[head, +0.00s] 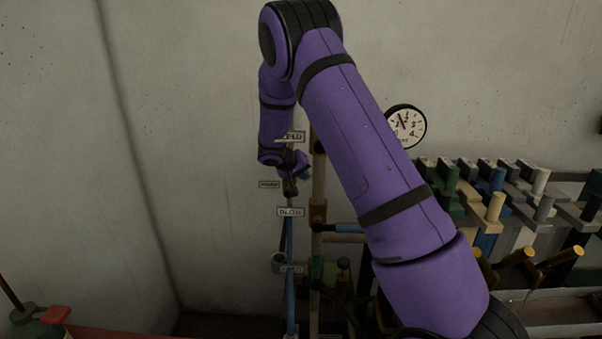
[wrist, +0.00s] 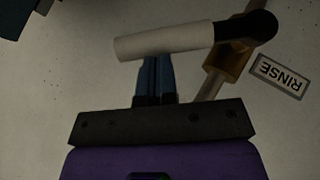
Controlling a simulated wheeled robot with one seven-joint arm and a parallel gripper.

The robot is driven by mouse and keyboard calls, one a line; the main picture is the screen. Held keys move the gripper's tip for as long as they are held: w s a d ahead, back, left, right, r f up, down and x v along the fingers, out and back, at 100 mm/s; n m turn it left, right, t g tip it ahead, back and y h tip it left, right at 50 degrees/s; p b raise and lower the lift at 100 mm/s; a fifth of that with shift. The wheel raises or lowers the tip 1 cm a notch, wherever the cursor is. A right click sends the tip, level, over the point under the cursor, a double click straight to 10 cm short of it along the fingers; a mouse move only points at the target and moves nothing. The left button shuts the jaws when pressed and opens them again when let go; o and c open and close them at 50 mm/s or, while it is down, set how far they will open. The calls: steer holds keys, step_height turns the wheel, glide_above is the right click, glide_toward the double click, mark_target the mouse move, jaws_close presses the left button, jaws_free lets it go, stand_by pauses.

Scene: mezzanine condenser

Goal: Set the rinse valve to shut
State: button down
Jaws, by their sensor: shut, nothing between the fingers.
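The rinse valve shows in the wrist view: a cream lever handle (wrist: 165,41), a dark hub (wrist: 259,27) and a brass body (wrist: 225,62) on a pipe. The RINSE plate (wrist: 280,76) beside it appears upside down. My gripper (wrist: 155,60) has its blue fingers shut together and empty. Their tips lie at the handle's near edge, around its middle; I cannot tell whether they touch. In the head view, my gripper (head: 290,188) is small beside the vertical pipes, and the valve is not clear there.
In the head view, more label plates (head: 291,211) hang along the pipes. A round gauge (head: 406,126) is on the wall behind my arm. A container with a red part (head: 42,322) stands at lower left. The left wall is bare.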

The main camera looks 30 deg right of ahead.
steer(key=shift+s+d+f+t+y, duration=0.3)
steer(key=shift+s+d+f+y, duration=0.1)
steer(key=shift+d+y, duration=0.2)
steer(key=shift+s+d+f+m, duration=0.1)
steer(key=shift+s+f+m, duration=0.05)
steer(key=shift+f+m, duration=0.15)
steer(key=shift+s+d+f, duration=0.25)
steer(key=shift+d+f, duration=0.2)
steer(key=shift+f, duration=0.2)
steer(key=shift+s+d+f, duration=0.25)
steer(key=shift+d+f, duration=0.15)
steer(key=shift+f, duration=0.2)
steer(key=shift+s+d+f, duration=0.2)
steer(key=shift+d+f, duration=0.05)
steer(key=shift+f, duration=0.45)
steer(key=shift+s, duration=0.1)
steer(key=v, duration=1.1)
